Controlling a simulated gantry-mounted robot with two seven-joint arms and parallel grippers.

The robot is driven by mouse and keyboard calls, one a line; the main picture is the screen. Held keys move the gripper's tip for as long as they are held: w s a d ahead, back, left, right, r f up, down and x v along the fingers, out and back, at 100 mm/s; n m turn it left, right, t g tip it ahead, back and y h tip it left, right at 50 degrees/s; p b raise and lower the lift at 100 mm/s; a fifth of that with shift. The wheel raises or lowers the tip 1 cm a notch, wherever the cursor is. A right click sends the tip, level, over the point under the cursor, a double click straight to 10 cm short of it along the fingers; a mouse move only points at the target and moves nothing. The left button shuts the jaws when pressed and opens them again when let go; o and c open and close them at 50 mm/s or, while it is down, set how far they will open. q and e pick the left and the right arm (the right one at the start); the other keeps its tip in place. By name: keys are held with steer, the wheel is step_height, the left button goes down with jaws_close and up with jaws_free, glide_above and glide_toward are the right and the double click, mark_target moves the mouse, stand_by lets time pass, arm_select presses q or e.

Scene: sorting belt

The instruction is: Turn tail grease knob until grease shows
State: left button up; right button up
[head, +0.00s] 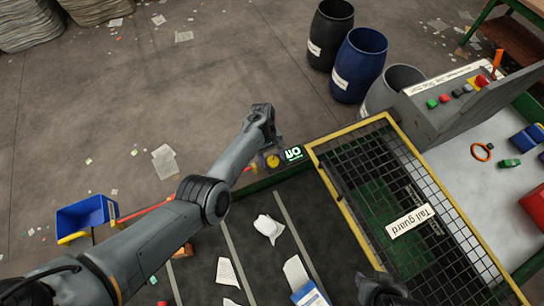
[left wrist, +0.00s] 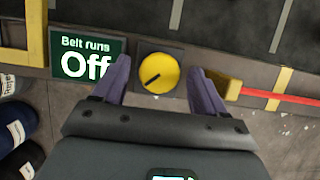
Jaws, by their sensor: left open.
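A round yellow knob (left wrist: 158,73) with a black pointer line sits on a dark plate at the belt's edge; it also shows in the head view (head: 272,161). The pointer slants from lower left to upper right in the left wrist view. My left gripper (left wrist: 161,78) is open, with its purple fingers on either side of the knob; whether they touch it I cannot tell. In the head view my left gripper (head: 265,156) is over the frame edge. I see no grease around the knob. My right gripper (head: 381,290) is partly visible at the bottom, its fingers unclear.
A green sign (left wrist: 86,55) beside the knob reads "Belt runs Off". A yellow-framed mesh tail guard (head: 372,178) stands to the right. Papers lie on the dark belt (head: 245,245). A red rod (left wrist: 290,97) runs along the edge. Several barrels (head: 358,65) stand behind.

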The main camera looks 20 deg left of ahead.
arm_select(q)
steer(key=v, duration=1)
steer(key=shift+r, duration=0.35)
steer(key=shift+w, duration=0.1)
